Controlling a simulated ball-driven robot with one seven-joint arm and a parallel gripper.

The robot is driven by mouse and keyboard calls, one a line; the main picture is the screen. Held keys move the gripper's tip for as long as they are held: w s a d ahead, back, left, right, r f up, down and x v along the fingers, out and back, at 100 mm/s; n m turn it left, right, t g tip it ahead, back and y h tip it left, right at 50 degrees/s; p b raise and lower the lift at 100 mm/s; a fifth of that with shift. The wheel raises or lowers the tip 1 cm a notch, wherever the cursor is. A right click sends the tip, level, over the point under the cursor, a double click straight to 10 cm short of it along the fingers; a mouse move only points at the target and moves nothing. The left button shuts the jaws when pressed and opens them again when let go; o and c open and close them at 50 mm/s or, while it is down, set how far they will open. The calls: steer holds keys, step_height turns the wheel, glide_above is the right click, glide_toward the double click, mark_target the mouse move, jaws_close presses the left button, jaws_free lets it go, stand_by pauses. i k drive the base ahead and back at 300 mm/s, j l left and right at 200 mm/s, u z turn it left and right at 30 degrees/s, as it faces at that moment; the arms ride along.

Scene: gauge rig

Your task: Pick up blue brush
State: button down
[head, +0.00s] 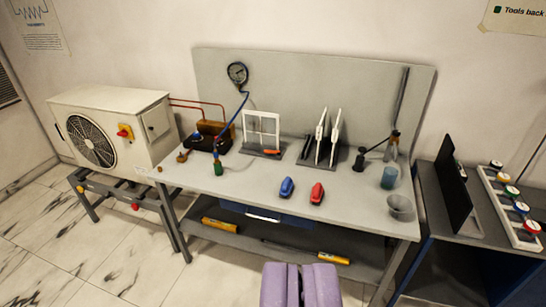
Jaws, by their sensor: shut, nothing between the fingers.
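A blue brush (287,187) lies on the grey workbench (250,190), near the middle of its front part. A red brush-like object (317,193) lies just to its right, with a small gap between them. My gripper (300,285) shows as two purple fingers at the bottom of the head view. It is shut and empty, in front of the bench and apart from the blue brush. Nothing covers the blue brush.
A white rack (262,130), upright white panels (327,135) and a gauge (237,74) stand toward the bench's back. A grey cup (401,207) stands at the right front. A dark screen (458,185) stands on the right-hand table. The bench front around the brushes is clear.

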mark_target(288, 184)
steer(key=i+z, duration=0.2)
steer(key=i, duration=0.4)
steer(key=i+j+z, duration=0.2)
steer(key=i, duration=0.4)
steer(key=i+j+z, duration=0.15)
steer(key=i, duration=0.45)
steer(key=i+j+z, duration=0.2)
steer(key=i+j, duration=0.2)
steer(key=i, duration=0.15)
steer(key=i+j+z, duration=0.2)
steer(key=i+j, duration=0.2)
steer(key=i, duration=0.15)
